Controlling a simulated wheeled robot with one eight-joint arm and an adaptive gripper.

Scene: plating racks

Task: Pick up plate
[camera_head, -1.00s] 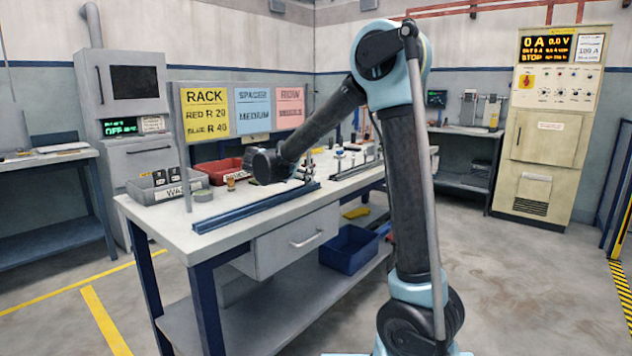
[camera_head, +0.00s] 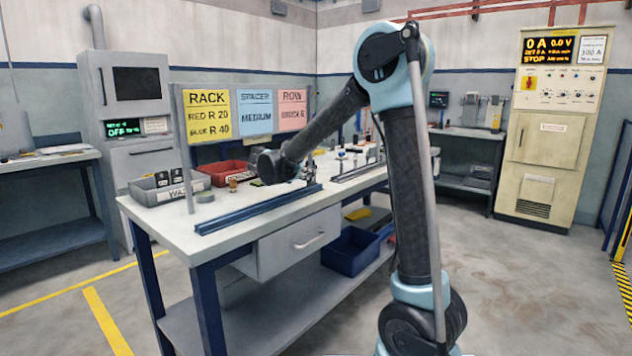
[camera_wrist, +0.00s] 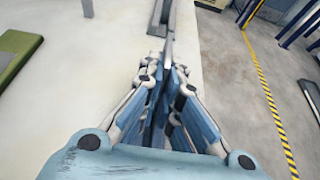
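No plate can be made out for certain. A flat green piece with a grey edge (camera_wrist: 14,58) lies on the pale bench top at the left of the wrist view; I cannot tell if it is a plate. My gripper (camera_wrist: 167,72) points along the bench near its edge. Its fingers come close together. A thin grey upright part (camera_wrist: 168,35) shows at or just beyond the fingertips; whether they touch it is unclear.
A blue rail (camera_head: 258,209) lies along the bench (camera_head: 160,219). A grey bin (camera_head: 160,193) and a red bin (camera_head: 222,172) stand at the back left. A sign board with rack, spacer and row cards (camera_head: 209,115) rises behind. A blue crate (camera_head: 350,252) sits on the lower shelf.

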